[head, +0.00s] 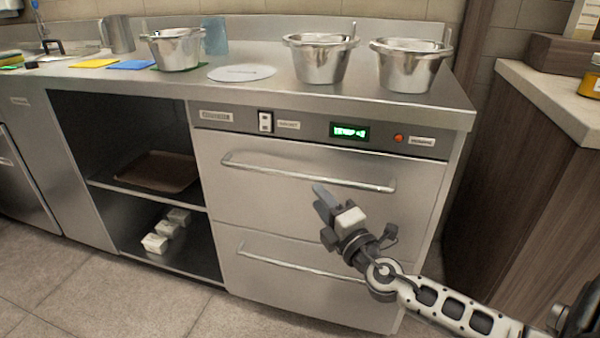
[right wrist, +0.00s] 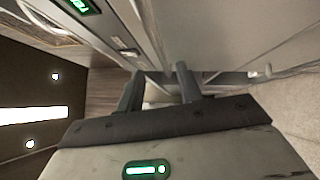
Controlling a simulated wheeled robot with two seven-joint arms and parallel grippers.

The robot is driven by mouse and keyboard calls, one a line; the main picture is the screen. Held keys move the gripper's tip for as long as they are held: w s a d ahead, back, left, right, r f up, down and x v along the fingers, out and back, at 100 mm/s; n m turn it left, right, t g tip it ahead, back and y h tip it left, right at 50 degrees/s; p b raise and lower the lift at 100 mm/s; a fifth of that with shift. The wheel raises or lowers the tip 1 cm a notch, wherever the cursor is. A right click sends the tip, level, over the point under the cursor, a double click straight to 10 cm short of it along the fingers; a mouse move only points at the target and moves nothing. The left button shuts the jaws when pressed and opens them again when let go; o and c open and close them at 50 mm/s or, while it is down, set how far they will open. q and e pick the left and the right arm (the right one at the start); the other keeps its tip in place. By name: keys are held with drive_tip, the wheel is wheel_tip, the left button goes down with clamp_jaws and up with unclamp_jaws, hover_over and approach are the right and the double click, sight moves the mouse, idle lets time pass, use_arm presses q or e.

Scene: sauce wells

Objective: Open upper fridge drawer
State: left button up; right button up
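The fridge unit under the counter has an upper drawer (head: 270,194) and a lower drawer (head: 315,287), both shut flush. The upper drawer's long bar handle (head: 300,174) runs across its front near the top. My right gripper (head: 320,199) is in front of the upper drawer, just below the right half of this handle in the picture. In the right wrist view its two fingers (right wrist: 160,84) stand apart with a gap between them. I cannot tell whether they touch the handle. My left gripper is not in view.
Several metal pots, such as the right one (head: 410,66), stand on the steel counter (head: 330,100). Left of the drawers is an open shelf bay with a brown tray (head: 158,170). A wooden cabinet (head: 530,185) stands close on the right. The floor in front is clear.

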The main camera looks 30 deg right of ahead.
sight(300, 176)
drive_tip(key=w, duration=0.6)
drive_tip(key=w+r, duration=0.1)
drive_tip(key=w, duration=0.2)
drive_tip(key=shift+w+d+r+p, duration=0.1)
drive_tip(key=shift+d+p, duration=0.2)
clamp_jaws()
